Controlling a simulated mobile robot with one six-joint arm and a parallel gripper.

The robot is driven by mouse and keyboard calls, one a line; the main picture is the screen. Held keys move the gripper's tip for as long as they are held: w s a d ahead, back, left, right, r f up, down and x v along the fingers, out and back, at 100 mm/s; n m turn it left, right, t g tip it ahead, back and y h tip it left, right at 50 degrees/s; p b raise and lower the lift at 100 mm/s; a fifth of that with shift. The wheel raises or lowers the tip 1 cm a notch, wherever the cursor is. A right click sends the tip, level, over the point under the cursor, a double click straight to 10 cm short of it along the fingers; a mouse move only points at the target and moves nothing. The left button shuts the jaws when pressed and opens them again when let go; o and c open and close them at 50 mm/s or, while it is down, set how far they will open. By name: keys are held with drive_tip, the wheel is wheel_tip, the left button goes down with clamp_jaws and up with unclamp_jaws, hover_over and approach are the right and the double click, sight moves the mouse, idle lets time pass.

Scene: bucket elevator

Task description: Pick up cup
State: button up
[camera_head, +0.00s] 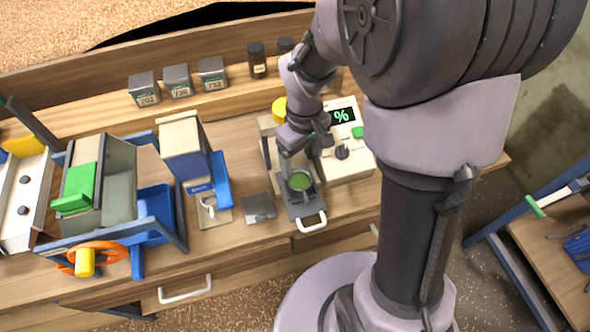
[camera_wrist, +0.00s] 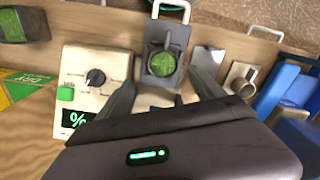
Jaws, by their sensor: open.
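A small dark round cup with green contents (camera_head: 300,181) sits on a grey tray (camera_head: 302,208) with a white handle at the counter's front. In the wrist view the green-filled cup (camera_wrist: 163,66) lies just beyond my fingertips, near the middle. A second, pale metal cup with a handle (camera_head: 208,204) stands on a small plate below the blue machine; it also shows at the right of the wrist view (camera_wrist: 243,77). My gripper (camera_head: 291,165) is open and points down close to the green-filled cup. Its fingers (camera_wrist: 163,82) are spread with nothing visibly held; exact contact is unclear.
A cream control box with a green % display (camera_head: 350,140) stands right beside my gripper. A grey plate (camera_head: 259,207) lies between the two cups. The blue machine (camera_head: 187,150) stands left. Labelled tins (camera_head: 177,80) and dark jars (camera_head: 257,60) line the back shelf.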

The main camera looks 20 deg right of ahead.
sight(301, 182)
wheel_tip(301, 182, down, 4)
drive_tip(key=shift+r+b, duration=0.1)
drive_tip(key=shift+b, duration=0.45)
drive_tip(key=f+b, duration=0.1)
drive_tip(key=f, duration=0.1)
drive_tip(key=f+b, duration=0.1)
drive_tip(key=f, duration=0.1)
drive_tip(key=f+b, duration=0.1)
drive_tip(key=shift+s+a+f, duration=0.25)
drive_tip(key=shift+s+f, duration=0.1)
drive_tip(key=shift+f, duration=0.05)
drive_tip(key=shift+r, duration=0.15)
